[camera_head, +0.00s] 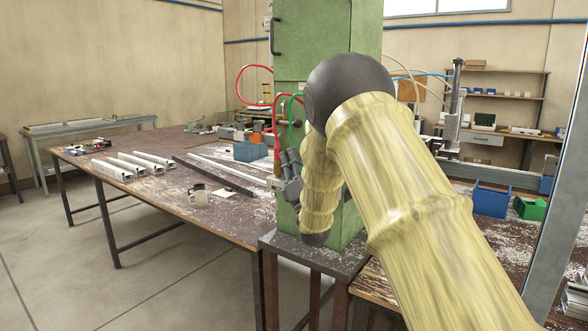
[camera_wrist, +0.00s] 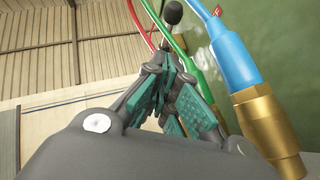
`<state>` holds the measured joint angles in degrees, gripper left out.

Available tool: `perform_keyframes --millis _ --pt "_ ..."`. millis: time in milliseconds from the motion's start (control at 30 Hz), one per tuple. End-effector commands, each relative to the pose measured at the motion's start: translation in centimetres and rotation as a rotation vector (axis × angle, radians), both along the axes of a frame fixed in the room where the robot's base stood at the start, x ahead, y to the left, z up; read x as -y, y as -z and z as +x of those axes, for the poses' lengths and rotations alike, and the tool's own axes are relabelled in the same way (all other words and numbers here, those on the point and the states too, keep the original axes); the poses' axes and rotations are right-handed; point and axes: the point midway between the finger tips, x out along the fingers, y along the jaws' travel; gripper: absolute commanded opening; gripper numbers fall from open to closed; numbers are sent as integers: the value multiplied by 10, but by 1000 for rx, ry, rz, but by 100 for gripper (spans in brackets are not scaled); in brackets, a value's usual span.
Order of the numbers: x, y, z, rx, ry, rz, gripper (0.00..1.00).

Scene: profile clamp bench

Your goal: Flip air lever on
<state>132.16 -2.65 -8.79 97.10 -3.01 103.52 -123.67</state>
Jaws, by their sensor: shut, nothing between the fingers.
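My gripper (camera_head: 290,163) is in front of the lower part of the green cabinet (camera_head: 312,45), left of my forearm. In the wrist view my gripper (camera_wrist: 163,62) has its teal-padded fingers shut together with nothing between them. A dark rounded knob (camera_wrist: 173,12), which looks like the air lever's end, shows at the top edge, beyond the fingertips. A small gap in the picture lies between knob and fingertips; I cannot tell the true distance. The lever's base is hidden, and in the head view I cannot make out the lever.
A blue hose (camera_wrist: 222,50) with a brass fitting (camera_wrist: 265,125) stands close right of the fingers. Green (camera_wrist: 175,32) and red (camera_wrist: 138,22) hoses run beside them.

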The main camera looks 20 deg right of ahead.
Motion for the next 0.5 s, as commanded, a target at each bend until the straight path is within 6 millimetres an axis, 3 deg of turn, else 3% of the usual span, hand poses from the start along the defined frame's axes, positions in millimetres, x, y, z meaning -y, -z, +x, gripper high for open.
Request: perform_keyframes --millis 200,500 --pt "6 -30 14 1 2 1 0" --pt "16 -48 18 1 -1 0 0"
